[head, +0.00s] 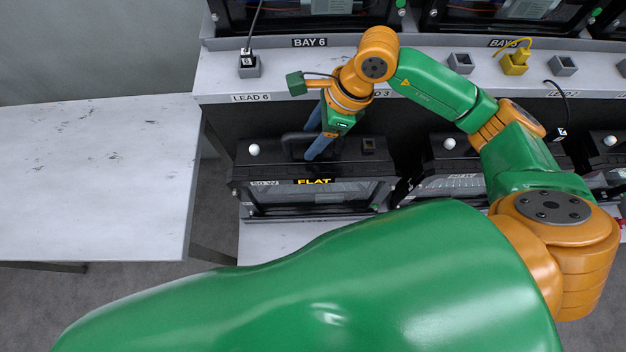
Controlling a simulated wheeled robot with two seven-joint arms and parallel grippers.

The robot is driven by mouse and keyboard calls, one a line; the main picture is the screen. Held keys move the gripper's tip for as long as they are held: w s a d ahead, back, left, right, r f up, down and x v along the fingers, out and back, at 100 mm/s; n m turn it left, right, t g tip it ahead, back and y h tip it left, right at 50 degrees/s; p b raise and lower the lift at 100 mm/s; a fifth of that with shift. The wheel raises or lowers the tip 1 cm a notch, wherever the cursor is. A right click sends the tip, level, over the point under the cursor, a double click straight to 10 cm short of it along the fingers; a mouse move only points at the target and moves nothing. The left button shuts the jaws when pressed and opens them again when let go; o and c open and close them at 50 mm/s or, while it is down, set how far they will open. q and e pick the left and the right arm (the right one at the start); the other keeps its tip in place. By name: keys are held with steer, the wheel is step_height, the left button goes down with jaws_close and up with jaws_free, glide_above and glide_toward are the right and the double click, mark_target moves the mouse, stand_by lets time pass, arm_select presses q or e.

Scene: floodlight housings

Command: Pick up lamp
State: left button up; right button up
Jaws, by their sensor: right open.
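A black floodlight lamp (270,182) with a glass front sits on the lower shelf, below the label BAY 6. It carries a yellow FLAT label, a 50 W label and a white knob on its top left. A dark handle (291,140) rises from its top. My right gripper (309,143) points down at the top of this lamp, with its blue fingers apart beside the handle. I cannot tell whether the handle lies between the fingers or whether they touch it. My left gripper is not in view.
A light table (90,180) at the left is bare. Another lamp (448,165) stands right of the FLAT one. My arm hides the lower foreground.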

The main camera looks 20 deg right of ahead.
stand_by(0.3)
jaws_close()
stand_by(1.2)
steer(key=shift+w, duration=0.1)
